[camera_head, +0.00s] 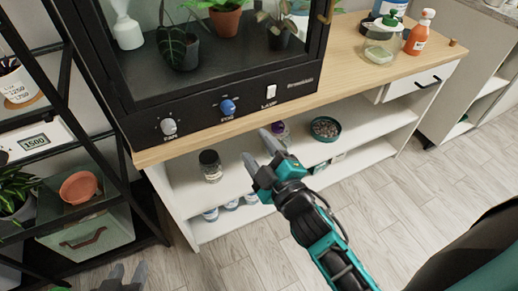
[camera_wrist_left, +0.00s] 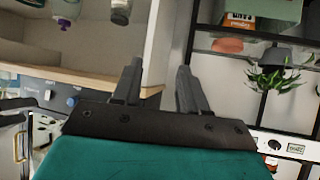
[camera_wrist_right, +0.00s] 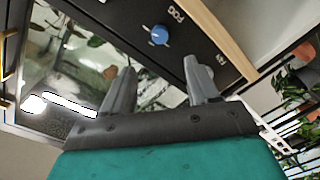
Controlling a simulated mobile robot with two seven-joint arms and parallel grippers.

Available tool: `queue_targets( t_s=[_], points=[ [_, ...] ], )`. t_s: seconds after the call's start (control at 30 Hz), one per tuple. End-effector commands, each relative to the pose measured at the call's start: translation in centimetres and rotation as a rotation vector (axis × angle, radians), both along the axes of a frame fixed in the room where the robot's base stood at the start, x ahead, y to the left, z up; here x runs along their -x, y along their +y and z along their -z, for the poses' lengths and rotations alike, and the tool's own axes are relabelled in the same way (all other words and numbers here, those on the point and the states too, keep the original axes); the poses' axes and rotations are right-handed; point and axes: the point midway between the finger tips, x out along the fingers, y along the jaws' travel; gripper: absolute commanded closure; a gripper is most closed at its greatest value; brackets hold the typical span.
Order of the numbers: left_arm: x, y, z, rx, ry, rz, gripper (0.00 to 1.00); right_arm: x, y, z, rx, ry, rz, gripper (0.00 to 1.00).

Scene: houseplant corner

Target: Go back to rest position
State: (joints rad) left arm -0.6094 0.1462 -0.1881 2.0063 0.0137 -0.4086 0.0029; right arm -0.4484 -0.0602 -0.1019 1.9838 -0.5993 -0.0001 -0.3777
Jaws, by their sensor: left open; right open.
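My right gripper (camera_head: 258,147) is in front of the wooden cabinet, just below the black control panel. Its arm comes in from the lower right. It is open and empty, and both fingers stand apart in the right wrist view (camera_wrist_right: 160,78). My left gripper (camera_head: 129,271) shows only at the bottom left edge of the head view, low over the floor. It is open and empty, with its two fingers apart in the left wrist view (camera_wrist_left: 158,80).
A black glass-fronted plant case (camera_head: 222,105) with knobs stands on the wooden counter (camera_head: 350,75). Its lower shelf holds a dark-lidded jar (camera_head: 210,166) and a bowl of pebbles (camera_head: 325,129). A black rack (camera_head: 110,165) stands at the left. The floor (camera_head: 430,185) is clear at the right.

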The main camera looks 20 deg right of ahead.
Motion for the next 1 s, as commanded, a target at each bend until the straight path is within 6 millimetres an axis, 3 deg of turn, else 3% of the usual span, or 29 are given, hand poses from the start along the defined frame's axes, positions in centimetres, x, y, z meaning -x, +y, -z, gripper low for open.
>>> queue_targets(
  t_s=[0.37,0.47,0.6,0.8,1.0],
  points=[
    [0.0,0.0,-0.3,0.001,0.000,0.001,0.57,0.2,-0.1,0.2,-0.029,0.023,0.001,0.40],
    [0.0,0.0,-1.5,-0.002,-0.003,0.001,0.57,1.5,-0.4,1.5,-0.147,0.119,0.009,0.40],
    [0.1,0.4,-2.9,-0.013,-0.008,-0.003,0.57,4.9,-0.9,4.9,-0.417,0.348,0.053,0.40],
    [0.7,1.2,-3.3,-0.026,-0.002,-0.014,0.57,9.5,-0.8,8.5,-0.689,0.600,0.131,0.40],
    [0.9,1.8,-3.0,-0.032,-0.001,-0.022,0.57,10.4,-0.7,9.5,-0.746,0.649,0.151,0.40]
  ],
)
